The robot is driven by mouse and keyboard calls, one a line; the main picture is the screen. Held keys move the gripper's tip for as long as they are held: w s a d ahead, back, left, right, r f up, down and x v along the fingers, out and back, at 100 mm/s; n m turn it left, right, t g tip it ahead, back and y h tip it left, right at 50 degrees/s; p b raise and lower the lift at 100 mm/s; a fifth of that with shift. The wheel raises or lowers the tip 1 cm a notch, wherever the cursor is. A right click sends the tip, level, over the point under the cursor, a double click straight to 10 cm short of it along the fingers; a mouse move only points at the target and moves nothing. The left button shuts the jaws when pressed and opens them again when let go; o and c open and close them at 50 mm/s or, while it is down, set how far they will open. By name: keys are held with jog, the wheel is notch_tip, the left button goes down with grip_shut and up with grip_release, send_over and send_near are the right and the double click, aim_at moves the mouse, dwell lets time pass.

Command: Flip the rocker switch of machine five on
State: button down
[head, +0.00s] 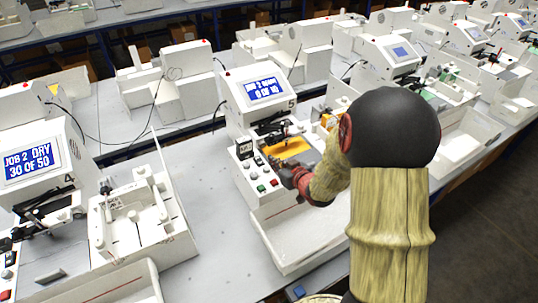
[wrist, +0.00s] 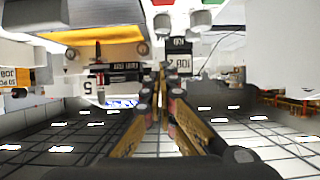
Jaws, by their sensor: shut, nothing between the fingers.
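Machine five (head: 232,118) stands mid-table in the head view, with the number 5 beside its lit screen (head: 265,89); the number also shows upside down in the wrist view (wrist: 88,87). Its white control panel (head: 250,181) carries small dark controls and red and green buttons. I cannot tell which control is the rocker switch, or its position. My gripper (head: 283,172) is at the panel's right side, close to the buttons; contact cannot be made out.
An orange-yellow piece (head: 288,147) lies on machine five's bed, with an open white tray (head: 300,238) in front. Machine four (head: 35,165) is at the left. More machines stand at the right and behind. Grey tabletop is bare between machines four and five.

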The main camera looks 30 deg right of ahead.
jog(key=s, duration=0.3)
jog(key=shift+r, duration=0.1)
dwell(0.4)
jog(key=s+d+f+m+g+h, duration=0.1)
jog(key=s+d+f+g+h, duration=0.1)
jog(key=s+d+f+g, duration=0.35)
jog(key=s+a+m+g, duration=0.2)
jog(key=s+g, duration=0.2)
jog(key=s, duration=0.6)
jog(key=s+a+r+n+t+y+b, duration=0.1)
jog(key=s+a+r+b, duration=0.1)
jog(key=s+a+r, duration=0.3)
jog(key=s+a+r+n+y+b, duration=0.1)
jog(key=s+a+r, duration=0.4)
jog(key=a+r, duration=0.8)
jog(key=a+n+b, duration=0.1)
jog(key=a+b, duration=0.1)
jog(key=a, duration=0.1)
jog(key=shift+a+r+t, duration=0.2)
jog(key=shift+r+t, duration=0.05)
jog(key=shift+t, duration=0.1)
